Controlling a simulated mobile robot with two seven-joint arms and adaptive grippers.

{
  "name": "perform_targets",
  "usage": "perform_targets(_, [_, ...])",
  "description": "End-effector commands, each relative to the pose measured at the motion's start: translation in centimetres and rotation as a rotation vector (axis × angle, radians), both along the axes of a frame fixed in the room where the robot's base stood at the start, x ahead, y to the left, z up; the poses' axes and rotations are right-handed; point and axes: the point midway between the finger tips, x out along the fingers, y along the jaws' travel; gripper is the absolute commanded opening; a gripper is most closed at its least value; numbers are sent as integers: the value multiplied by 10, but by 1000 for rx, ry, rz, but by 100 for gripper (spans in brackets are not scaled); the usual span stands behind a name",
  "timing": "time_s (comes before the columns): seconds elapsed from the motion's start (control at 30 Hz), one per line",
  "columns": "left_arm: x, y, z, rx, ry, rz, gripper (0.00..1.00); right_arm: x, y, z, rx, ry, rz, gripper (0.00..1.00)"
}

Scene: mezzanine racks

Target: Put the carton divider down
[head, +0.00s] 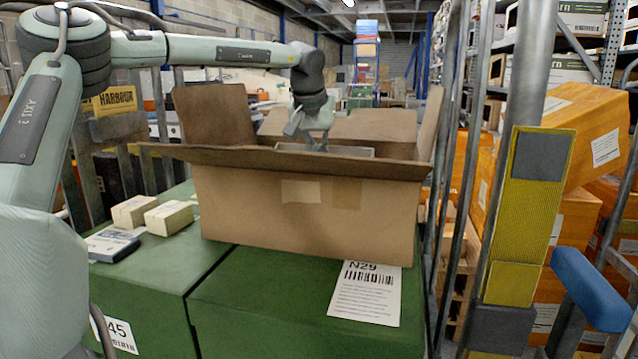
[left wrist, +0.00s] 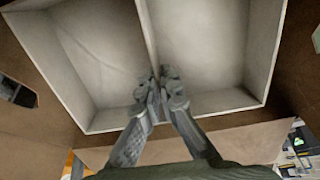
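The carton divider (head: 355,152) is pale grey, and its top edge shows above the front flap of the open brown carton (head: 305,220). In the left wrist view the divider (left wrist: 205,45) has raised outer walls and a middle wall. My left gripper (head: 318,143) reaches down into the carton's opening. In the left wrist view its fingers (left wrist: 163,88) are closed together on the middle wall. The front flap hides the divider's lower part, so I cannot tell whether it touches the carton's bottom. My right gripper is in neither view.
The carton stands on green crates (head: 260,300) with its flaps spread. Two small boxes (head: 150,214) and a flat grey-blue item (head: 112,244) lie left of it. A label sheet (head: 366,293) lies in front. Metal bars and a yellow post (head: 530,200) stand at the right.

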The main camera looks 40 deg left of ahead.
Motion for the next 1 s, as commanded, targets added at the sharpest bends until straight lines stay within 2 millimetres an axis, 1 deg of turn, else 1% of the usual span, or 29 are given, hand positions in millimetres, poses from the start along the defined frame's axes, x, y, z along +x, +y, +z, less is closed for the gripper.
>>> perform_targets(0.13, [0,0,-13,-1,2,-1,0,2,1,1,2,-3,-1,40])
perform_targets(0.23, [-1,0,-28,-2,4,0,0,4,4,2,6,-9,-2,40])
perform_targets(0.33, [0,0,-38,0,1,-1,0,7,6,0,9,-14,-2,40])
perform_targets(0.47, [0,0,-39,0,-1,0,0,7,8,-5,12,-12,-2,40])
perform_targets(0.67, [0,0,-41,0,0,0,0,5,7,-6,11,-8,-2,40])
perform_targets(0.8, [0,0,-44,0,0,0,0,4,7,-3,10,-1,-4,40])
perform_targets(0.97, [0,0,-47,0,0,0,0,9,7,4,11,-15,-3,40])
perform_targets(1.0, [0,0,-46,0,0,0,7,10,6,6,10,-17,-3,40])
